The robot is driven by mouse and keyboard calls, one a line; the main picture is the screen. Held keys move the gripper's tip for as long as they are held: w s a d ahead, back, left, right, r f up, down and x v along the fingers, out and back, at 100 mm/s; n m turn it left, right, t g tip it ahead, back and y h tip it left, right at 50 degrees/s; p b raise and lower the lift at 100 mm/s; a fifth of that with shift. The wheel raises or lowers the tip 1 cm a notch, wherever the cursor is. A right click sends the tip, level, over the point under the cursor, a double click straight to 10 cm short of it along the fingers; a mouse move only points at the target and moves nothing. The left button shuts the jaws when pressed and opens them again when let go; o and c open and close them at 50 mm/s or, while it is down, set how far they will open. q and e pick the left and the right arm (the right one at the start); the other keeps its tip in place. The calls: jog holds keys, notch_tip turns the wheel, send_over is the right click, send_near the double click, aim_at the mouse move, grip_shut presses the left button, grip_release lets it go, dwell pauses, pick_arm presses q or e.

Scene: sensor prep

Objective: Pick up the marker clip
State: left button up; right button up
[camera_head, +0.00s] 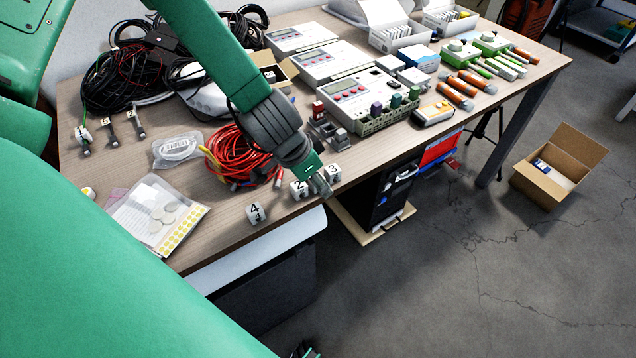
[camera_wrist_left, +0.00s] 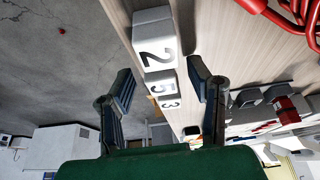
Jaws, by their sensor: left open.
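I cannot tell for sure which thing is the marker clip; the likeliest are the small white numbered pieces at the table's front edge. The piece marked 4 (camera_head: 256,213) stands apart on the left. The pieces marked 2 (camera_head: 298,188) and 3 (camera_head: 333,172) stand near my left gripper (camera_head: 319,183), which partly hides this spot. In the left wrist view, my left gripper (camera_wrist_left: 160,75) is open. The piece marked 2 (camera_wrist_left: 153,50) shows just beyond its fingertips. Figures 5 and 3 show on white surfaces between the fingers, with no visible grip.
A red cable coil (camera_head: 236,152) lies just left of my left gripper. Grey connector parts (camera_head: 330,133) and a white device (camera_head: 366,95) stand behind. Tagged metal pieces (camera_head: 112,133) lie farther left. A bag (camera_head: 157,213) is at the front left; floor lies beyond the edge.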

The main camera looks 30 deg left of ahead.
pick_arm(q)
jog(key=shift+a, duration=0.2)
jog(key=c, duration=0.9)
